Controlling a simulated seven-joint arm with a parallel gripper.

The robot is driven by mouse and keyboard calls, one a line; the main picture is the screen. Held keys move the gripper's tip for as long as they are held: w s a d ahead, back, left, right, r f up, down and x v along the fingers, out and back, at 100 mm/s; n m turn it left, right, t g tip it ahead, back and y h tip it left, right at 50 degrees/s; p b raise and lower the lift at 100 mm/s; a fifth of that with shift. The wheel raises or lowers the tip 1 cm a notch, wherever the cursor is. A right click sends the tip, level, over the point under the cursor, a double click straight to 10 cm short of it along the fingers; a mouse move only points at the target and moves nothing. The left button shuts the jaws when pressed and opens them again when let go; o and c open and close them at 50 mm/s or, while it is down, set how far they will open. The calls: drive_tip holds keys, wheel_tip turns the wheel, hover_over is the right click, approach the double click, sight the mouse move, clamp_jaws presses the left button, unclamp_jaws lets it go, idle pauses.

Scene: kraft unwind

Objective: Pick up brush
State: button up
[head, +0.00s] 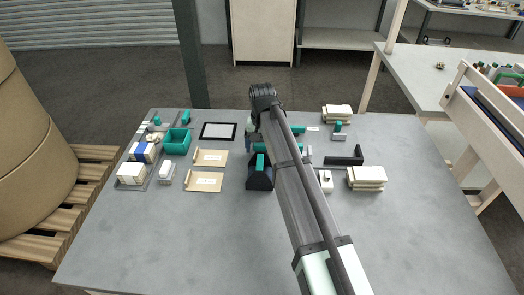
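I cannot single out the brush with certainty. Green-handled pieces lie partly behind my arm, one showing just right of it (298,130); a small green-topped item (338,127) stands farther right. Either could be the brush, but they are too small to tell. My arm reaches from the lower right over the grey table (225,245) and bends down at its far end. My gripper (249,147) seems to be low over the table behind the black-and-green dispenser. Its fingers are too small and covered to read, and I cannot see whether it holds anything.
A green bin (177,141), a black-framed sheet (218,131) and two kraft envelopes (205,181) lie left of my arm. The black-and-green dispenser (260,178) stands beside it. Stacked cream pads (366,178) and a black angled piece (345,161) lie right. The table's front is clear.

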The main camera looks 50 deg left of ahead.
sight(262, 144)
drive_tip(key=c, duration=0.8)
wheel_tip(262, 144, up, 10)
drive_tip(key=shift+r, duration=0.1)
idle(0.3)
